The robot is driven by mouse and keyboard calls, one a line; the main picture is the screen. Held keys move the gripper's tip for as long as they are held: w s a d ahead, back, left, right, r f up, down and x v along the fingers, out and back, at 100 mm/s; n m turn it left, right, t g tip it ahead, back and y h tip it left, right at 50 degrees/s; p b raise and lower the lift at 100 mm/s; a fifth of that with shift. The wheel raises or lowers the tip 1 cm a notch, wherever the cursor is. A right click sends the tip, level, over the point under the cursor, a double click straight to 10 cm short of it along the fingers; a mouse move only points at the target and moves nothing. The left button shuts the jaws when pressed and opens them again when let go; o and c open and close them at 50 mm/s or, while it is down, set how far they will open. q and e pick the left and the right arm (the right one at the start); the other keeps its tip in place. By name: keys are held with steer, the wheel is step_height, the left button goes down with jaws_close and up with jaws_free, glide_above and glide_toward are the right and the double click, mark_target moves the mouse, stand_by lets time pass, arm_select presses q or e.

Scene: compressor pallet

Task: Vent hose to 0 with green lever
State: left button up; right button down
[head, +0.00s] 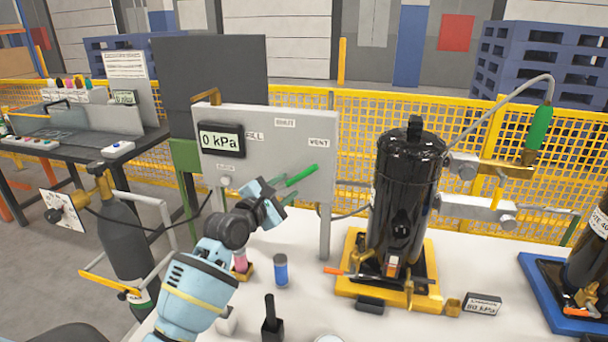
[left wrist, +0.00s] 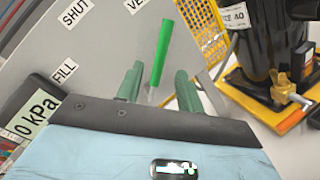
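The green lever (head: 301,176) is on the grey valve panel (head: 262,165), slanting up to the right, towards the VENT label (head: 319,142). FILL and SHUT labels are also on the panel. The panel's display (head: 221,139) reads 0 kPa. My left gripper (head: 280,190) is at the panel by the lever's lower end. In the left wrist view the lever (left wrist: 162,52) stands between the two spread green fingers (left wrist: 158,88), with gaps on both sides. The lever's base is partly hidden. My right gripper is not in view.
A black cylinder (head: 403,190) stands in a yellow base right of the panel, near an 80 kPa gauge (head: 482,304).

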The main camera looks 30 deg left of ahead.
mark_target(299, 177)
arm_select(q)
steer(key=shift+w+d+b, duration=0.15)
steer(key=shift+w+b, duration=0.1)
steer(key=shift+w, duration=1.7)
steer(key=shift+w+d+b, duration=0.15)
steer(key=shift+w+b, duration=0.1)
steer(key=shift+w, duration=1.65)
jaws_close()
